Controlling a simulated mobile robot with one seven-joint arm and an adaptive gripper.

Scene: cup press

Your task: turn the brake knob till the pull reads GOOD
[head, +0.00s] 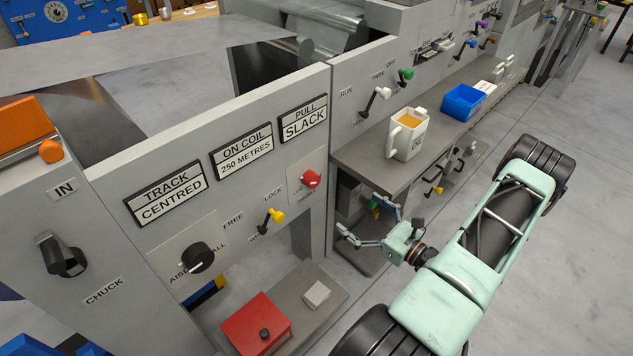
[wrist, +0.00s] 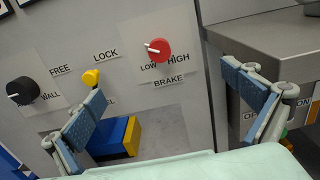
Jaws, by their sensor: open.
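The red brake knob (head: 311,180) is on the grey machine panel, right of the yellow lock lever (head: 271,219). In the wrist view the knob (wrist: 158,49) sits above its LOW, HIGH and BRAKE labels, and its white mark points left. The PULL display (head: 303,121) above the knob reads SLACK. My gripper (head: 360,213) is open and empty, to the right of the knob and lower in the head view. In the wrist view its fingers (wrist: 163,86) are spread wide, with the knob between and beyond them, apart from both.
A shelf (head: 350,148) to the right holds a mug of orange-brown drink (head: 407,134) and a blue tray (head: 463,101). Its edge is close to the right finger in the wrist view. A black knob (head: 196,257) is left of the lever. A red box (head: 257,322) stands below.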

